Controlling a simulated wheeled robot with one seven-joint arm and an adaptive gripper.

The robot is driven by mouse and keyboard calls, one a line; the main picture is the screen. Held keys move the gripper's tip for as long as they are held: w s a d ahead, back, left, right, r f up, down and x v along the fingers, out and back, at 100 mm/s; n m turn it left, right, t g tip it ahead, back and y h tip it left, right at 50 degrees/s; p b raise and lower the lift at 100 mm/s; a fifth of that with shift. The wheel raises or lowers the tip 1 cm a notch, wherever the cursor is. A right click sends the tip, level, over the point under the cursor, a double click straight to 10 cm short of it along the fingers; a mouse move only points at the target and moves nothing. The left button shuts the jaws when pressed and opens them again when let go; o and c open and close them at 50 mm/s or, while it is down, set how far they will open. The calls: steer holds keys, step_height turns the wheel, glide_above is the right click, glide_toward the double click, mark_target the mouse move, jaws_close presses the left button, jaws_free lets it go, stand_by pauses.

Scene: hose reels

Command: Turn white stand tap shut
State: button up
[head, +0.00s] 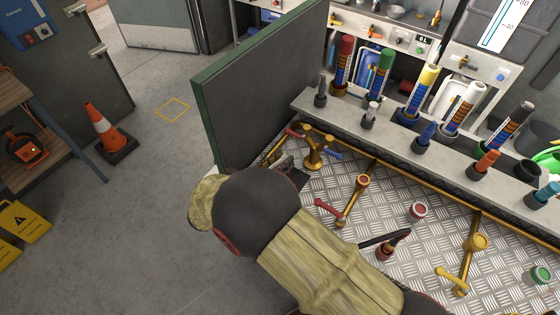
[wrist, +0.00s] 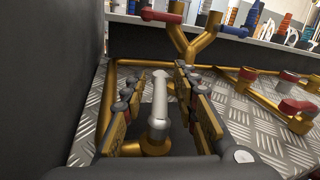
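In the wrist view, a tap with a whitish-grey bar handle (wrist: 159,105) stands on a brass body (wrist: 154,145). The handle points away from me along the gripper's length. My gripper (wrist: 158,82) is open, with one finger on each side of the handle and a visible gap on both sides. I cannot tell whether either finger touches it. In the head view my gripper (head: 287,166) is low beside the dark panel, partly behind my own arm. The white-handled tap is hidden there.
A dark upright panel (head: 262,85) with a green edge stands close on the left. A forked brass pipe (head: 318,150) with red and blue levers is just beyond my gripper. A red-lever tap (head: 329,211) stands to the right. Coloured tubes line the grey ledge (head: 395,130).

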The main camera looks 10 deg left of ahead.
steer(key=v, duration=1.2)
steer(key=shift+c, duration=0.4)
